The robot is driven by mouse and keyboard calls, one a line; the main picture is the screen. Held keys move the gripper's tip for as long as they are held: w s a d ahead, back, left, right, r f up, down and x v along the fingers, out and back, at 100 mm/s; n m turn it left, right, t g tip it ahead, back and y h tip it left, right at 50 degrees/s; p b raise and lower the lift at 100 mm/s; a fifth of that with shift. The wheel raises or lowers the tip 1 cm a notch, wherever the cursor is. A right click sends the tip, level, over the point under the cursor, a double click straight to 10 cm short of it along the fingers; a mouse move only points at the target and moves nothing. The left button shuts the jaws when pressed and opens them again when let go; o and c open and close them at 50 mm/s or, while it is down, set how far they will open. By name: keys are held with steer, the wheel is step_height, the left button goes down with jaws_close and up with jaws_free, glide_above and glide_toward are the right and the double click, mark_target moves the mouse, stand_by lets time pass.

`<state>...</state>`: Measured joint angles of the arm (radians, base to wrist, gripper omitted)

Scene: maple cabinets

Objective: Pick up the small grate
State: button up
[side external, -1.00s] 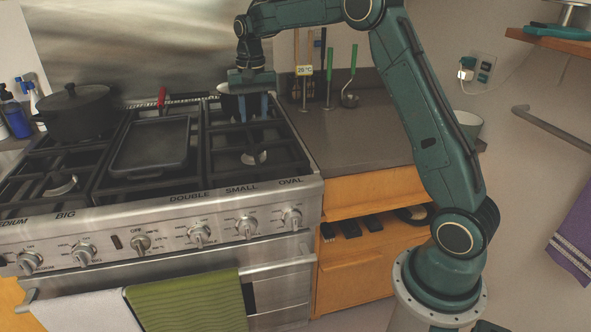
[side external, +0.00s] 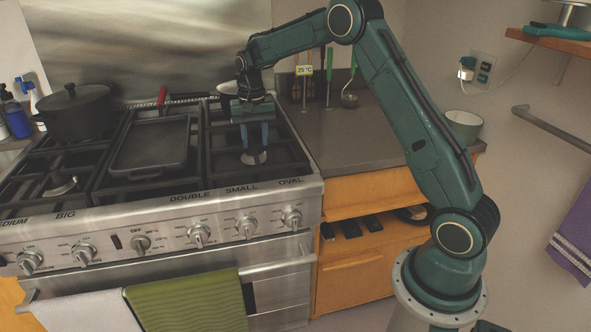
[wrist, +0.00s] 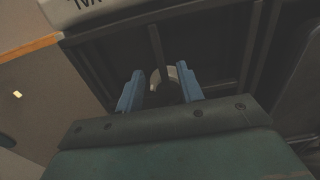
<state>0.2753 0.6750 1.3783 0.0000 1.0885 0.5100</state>
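The dark metal grate (side external: 226,156) lies on the right section of the stove, above the "SMALL" and "OVAL" labels. My gripper (side external: 255,146) points down over the middle of this grate, with its blue fingers just above or between the bars; I cannot tell which. In the wrist view my gripper (wrist: 159,88) is open, with a gap between the two blue fingers. A thin bar of the grate (wrist: 157,46) runs toward that gap, and a pale round burner (wrist: 164,76) shows between the fingers. No grip on the grate is visible.
A griddle (side external: 152,147) lies on the middle section of the stove, and a dark lidded pot (side external: 74,112) stands at the back left. Hanging utensils (side external: 329,75) are behind the counter (side external: 350,137) on the right. A bowl (side external: 463,126) stands at the counter's right end.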

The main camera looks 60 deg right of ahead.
mark_target(256, 157)
steer(key=shift+f, duration=0.95)
steer(key=shift+f, duration=2.55)
jaws_close()
steer(key=shift+r, duration=0.1)
